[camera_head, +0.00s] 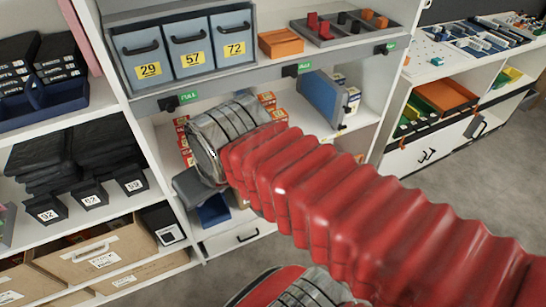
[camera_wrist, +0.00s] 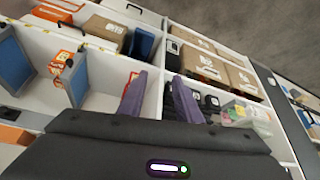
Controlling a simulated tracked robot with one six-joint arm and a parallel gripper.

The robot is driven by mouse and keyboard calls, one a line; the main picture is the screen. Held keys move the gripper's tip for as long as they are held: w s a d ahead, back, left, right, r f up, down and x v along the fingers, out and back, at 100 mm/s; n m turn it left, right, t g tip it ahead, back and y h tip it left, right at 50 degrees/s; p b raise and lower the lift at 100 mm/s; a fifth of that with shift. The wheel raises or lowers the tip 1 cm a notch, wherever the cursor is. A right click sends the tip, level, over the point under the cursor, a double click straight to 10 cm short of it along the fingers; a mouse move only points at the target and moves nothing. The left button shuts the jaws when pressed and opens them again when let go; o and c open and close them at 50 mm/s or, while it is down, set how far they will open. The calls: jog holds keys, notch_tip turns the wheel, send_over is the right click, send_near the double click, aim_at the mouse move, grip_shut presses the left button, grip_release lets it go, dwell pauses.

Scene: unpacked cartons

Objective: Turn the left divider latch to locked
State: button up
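Two blue divider panels show in the wrist view, a nearer one (camera_wrist: 76,84) and one at the left edge (camera_wrist: 12,64). A small dark piece, possibly a latch (camera_wrist: 69,63), sits on the nearer panel's edge; its setting is too small to read. In the head view one blue divider (camera_head: 319,98) stands in the middle bay, with a dark piece (camera_head: 342,127) at its lower front corner. My arm hides much of the bay there. My gripper (camera_wrist: 160,76) has two purple fingers apart, nothing visible between them, to the right of the nearer panel.
Orange-and-white boxes (camera_wrist: 58,63) stand by the panels. A white upright (camera_head: 142,140) separates the middle bay from the left shelves, with black bins (camera_head: 92,198) and brown cartons (camera_head: 97,258). Numbered grey drawers (camera_head: 190,47) sit above. Grey floor (camera_head: 455,200) is open at right.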

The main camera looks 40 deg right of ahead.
jog(key=d+f+m+g+h, duration=0.2)
jog(key=d+f+m+g, duration=0.3)
jog(key=d+f, duration=2)
jog(key=d+f+n+t, duration=0.1)
jog(key=d+f+t, duration=0.2)
jog(key=f, duration=0.8)
jog(key=d+f+t, duration=0.2)
jog(key=d+f, duration=0.1)
jog(key=f, duration=0.8)
jog(key=w+r+t+h, duration=0.1)
jog(key=w+r+t, duration=0.3)
jog(key=r+t, duration=0.2)
jog(key=w+d+r+n+t+h, duration=0.1)
jog(key=w+r+t+h, duration=0.1)
jog(key=w+r+t, duration=0.2)
notch_tip(320, 180, up, 3)
jog(key=shift+r+t, duration=0.1)
jog(key=shift+t, duration=0.9)
jog(key=shift+w, duration=0.15)
